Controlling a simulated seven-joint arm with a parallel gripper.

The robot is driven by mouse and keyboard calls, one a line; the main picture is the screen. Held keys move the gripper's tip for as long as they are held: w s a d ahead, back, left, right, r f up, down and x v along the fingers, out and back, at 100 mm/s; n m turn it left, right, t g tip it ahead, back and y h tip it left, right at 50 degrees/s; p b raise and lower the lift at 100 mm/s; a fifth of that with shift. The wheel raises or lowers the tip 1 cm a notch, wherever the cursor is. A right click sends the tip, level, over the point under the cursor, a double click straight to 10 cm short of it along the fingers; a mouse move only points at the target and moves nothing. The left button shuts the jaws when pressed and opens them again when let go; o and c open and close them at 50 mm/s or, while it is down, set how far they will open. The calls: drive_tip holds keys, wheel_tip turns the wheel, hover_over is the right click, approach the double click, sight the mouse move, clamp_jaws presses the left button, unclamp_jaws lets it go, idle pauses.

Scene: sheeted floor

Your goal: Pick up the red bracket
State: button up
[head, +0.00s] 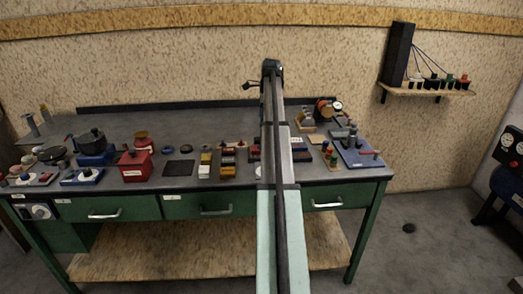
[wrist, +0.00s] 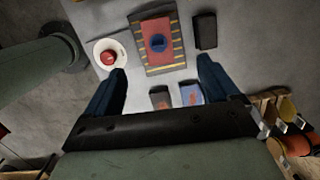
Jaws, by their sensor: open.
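In the wrist view, a flat red piece (wrist: 157,33) lies on a dark mat with yellow stripes (wrist: 178,54). In the head view, my arm crosses the bench and hides my gripper; I cannot make out the red piece there.
In the wrist view, a white dish with a red knob (wrist: 108,57) is left of the mat, and a black block (wrist: 205,31) is right. A grey block (wrist: 160,98) and a blue block (wrist: 191,95) lie nearer. Many items crowd the bench (head: 225,128), including a red box (head: 135,167).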

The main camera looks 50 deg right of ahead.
drive_tip(key=f, duration=1.3)
drive_tip(key=shift+w+a+f, duration=0.1)
drive_tip(key=shift+a+f, duration=0.25)
drive_tip(key=shift+c, duration=0.4)
drive_tip(key=c, duration=1.2)
